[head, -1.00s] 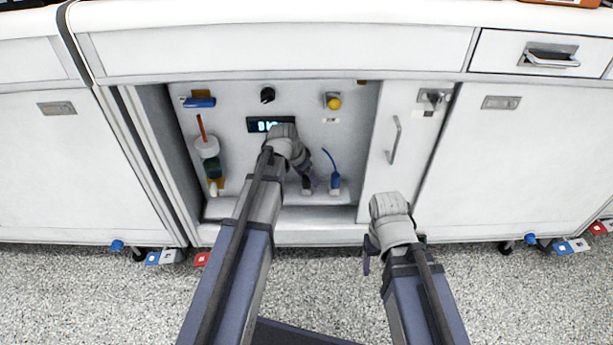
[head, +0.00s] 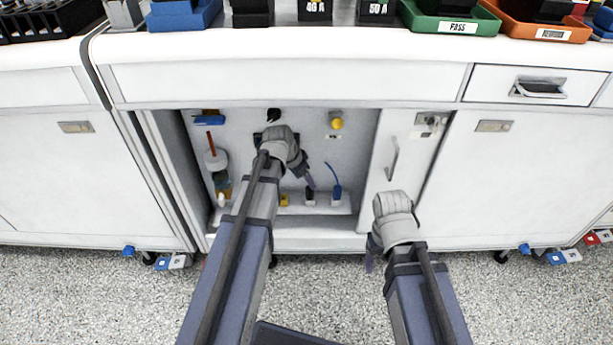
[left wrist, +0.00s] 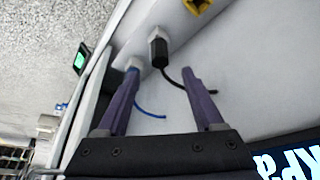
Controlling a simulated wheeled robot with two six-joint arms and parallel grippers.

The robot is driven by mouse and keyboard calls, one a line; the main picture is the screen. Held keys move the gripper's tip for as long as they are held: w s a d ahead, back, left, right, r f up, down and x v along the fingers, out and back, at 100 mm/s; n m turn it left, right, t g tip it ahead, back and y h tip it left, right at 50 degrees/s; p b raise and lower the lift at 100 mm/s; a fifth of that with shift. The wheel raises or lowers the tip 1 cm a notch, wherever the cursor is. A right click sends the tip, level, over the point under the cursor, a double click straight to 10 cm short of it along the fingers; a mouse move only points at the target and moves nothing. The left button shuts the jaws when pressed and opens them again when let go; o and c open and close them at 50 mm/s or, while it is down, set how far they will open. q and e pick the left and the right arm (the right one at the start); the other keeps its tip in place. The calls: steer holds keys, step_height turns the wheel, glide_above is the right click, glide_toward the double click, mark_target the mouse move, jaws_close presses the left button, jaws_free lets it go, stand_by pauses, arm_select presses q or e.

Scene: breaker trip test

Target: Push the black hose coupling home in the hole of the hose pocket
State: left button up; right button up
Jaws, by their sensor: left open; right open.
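The black hose coupling (left wrist: 158,52) stands in a white collar on the pocket ledge in the left wrist view, with its thin black hose curving away. It also shows in the head view (head: 310,197) on the ledge low in the open bay. I cannot tell how deep it sits. The hose pocket (left wrist: 140,28) is the white ledge with collars. My left gripper (left wrist: 160,74) is open, its fingertips on either side of the coupling's line and seemingly short of it; it also shows in the head view (head: 310,181). My right gripper (head: 371,256) is open, low before the cabinet.
A blue coupling (head: 336,196) with a blue hose is right beside the black one; a yellow part (head: 284,200) is to its left. My left arm partly hides the display (head: 258,138). A narrow door with a handle (head: 392,158) bounds the bay. Trays (head: 455,20) line the bench top.

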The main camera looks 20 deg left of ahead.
arm_select(q)
steer(key=shift+s+r, duration=0.1)
steer(key=shift+r, duration=0.1)
stand_by(0.6)
steer(key=s+d+r+n+g+y+p, duration=0.1)
steer(key=s+d+r+g+y+p, duration=0.15)
steer(key=s+d, duration=0.65)
steer(key=s+d+r+n+g+y+p, duration=0.1)
steer(key=s+d+g+p, duration=0.15)
steer(key=s+d, duration=0.7)
steer(key=s+a+r+p, duration=0.1)
steer(key=a+r+p, duration=0.1)
steer(key=r+p, duration=1.6)
steer(key=s+a+r+t+p, duration=0.1)
steer(key=s+a+r+p, duration=0.1)
steer(key=r+p, duration=1.7)
steer(key=shift+a+f, duration=0.1)
